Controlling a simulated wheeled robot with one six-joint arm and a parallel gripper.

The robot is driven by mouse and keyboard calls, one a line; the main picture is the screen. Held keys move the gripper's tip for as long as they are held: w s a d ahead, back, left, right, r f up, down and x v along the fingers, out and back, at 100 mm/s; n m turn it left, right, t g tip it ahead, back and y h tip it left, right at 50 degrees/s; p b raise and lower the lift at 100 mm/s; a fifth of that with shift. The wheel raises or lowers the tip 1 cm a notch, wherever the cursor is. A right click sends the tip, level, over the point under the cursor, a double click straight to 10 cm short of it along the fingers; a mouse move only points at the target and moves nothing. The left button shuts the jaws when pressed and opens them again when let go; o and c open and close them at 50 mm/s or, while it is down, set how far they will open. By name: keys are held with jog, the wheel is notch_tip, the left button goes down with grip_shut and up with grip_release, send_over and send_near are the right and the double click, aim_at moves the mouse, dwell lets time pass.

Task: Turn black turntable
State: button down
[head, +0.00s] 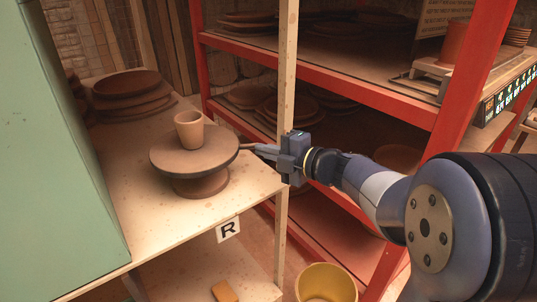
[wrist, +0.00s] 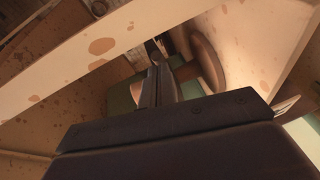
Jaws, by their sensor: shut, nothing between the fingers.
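The turntable (head: 193,158) is a round dark disc on a brown clay-coloured foot, standing on the pale shelf at the left in the head view. A small tan cup (head: 189,129) stands upright on its top. My gripper (head: 248,147) reaches in from the right, shut and empty, with its fingertips at the disc's right rim; I cannot tell whether they touch it. In the wrist view the shut fingers (wrist: 154,62) point away from the camera, and a brown round edge that looks like the turntable (wrist: 207,62) lies just right of them.
A pale wooden post (head: 287,80) stands right beside my gripper. Stacked brown plates (head: 125,92) lie behind the turntable. A green panel (head: 50,150) bounds the left, and a red rack (head: 330,76) the right. A yellow bucket (head: 326,284) is below.

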jog(key=shift+w, duration=0.1)
jog(key=shift+w+d+p, duration=0.1)
jog(key=shift+w+p, duration=0.35)
jog(key=shift+w, duration=0.6)
jog(key=shift+s, duration=0.1)
